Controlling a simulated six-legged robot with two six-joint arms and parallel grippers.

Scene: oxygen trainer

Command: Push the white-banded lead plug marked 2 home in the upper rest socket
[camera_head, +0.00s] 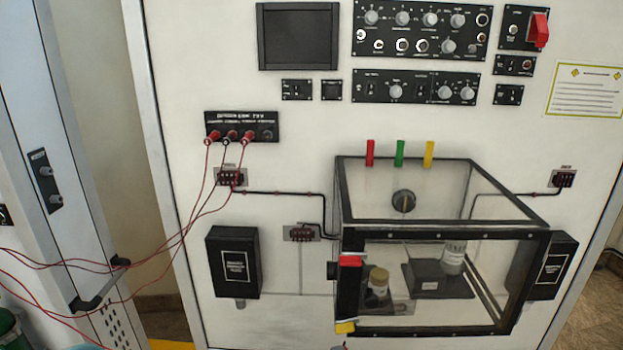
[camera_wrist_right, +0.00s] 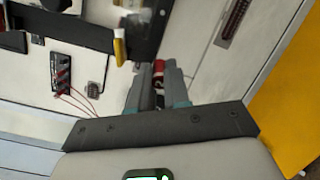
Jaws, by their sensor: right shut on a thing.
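My right gripper (camera_wrist_right: 157,83) shows in the right wrist view, with its two dark fingers closed around a red plug with a pale band (camera_wrist_right: 158,68). The mark on this plug is too small to read. In the head view, red lead plugs (camera_head: 248,136) sit in the black socket strip (camera_head: 262,118) on the panel, with thin red leads running down to the left. A black plate (camera_head: 43,174) with two grey round fittings, one above the other, is on the left cabinet. I cannot tell which fitting is the upper rest socket. My left gripper is not in view.
A clear box (camera_head: 440,232) with a dark frame juts from the panel at lower right. Black boxes (camera_head: 234,262) are beside it. The red leads (camera_head: 170,243) hang across the space at left.

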